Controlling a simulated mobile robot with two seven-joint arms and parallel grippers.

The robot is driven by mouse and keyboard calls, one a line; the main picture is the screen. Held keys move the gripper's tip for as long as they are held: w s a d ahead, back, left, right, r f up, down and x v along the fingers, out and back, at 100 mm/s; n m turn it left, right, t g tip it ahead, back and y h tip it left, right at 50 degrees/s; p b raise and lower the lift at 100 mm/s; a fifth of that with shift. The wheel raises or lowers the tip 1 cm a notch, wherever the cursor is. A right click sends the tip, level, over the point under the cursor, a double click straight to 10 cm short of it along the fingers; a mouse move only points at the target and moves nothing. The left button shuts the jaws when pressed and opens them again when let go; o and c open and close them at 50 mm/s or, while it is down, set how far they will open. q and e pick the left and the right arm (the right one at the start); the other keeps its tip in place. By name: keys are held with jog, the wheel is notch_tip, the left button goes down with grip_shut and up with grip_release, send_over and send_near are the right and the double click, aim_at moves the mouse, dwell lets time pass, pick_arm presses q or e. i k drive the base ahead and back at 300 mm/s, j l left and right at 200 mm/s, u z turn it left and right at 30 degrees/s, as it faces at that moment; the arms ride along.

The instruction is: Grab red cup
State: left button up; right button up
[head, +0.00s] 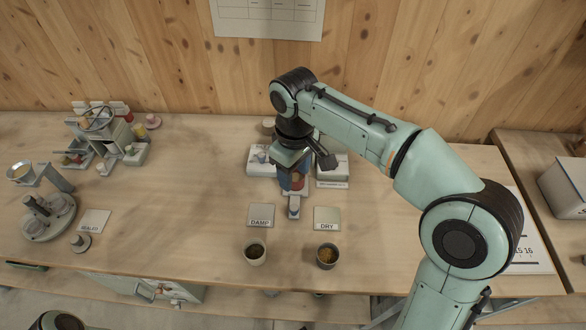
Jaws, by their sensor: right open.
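My right gripper (303,163) is open and points down over the back middle of the table. Just below it stands a small holder with blue sides (284,181) and a small red thing (297,182) in it, partly hidden by the gripper. I cannot tell whether this red thing is the red cup, or whether the gripper touches it. Other small red pieces lie around the grey rack (112,135) at the left. My left gripper is not in view.
White boxes flank the right gripper. A round grey device (48,217) stands left. The table's centre-left is clear.

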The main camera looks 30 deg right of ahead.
aim_at(298, 178)
jog(key=k, duration=1)
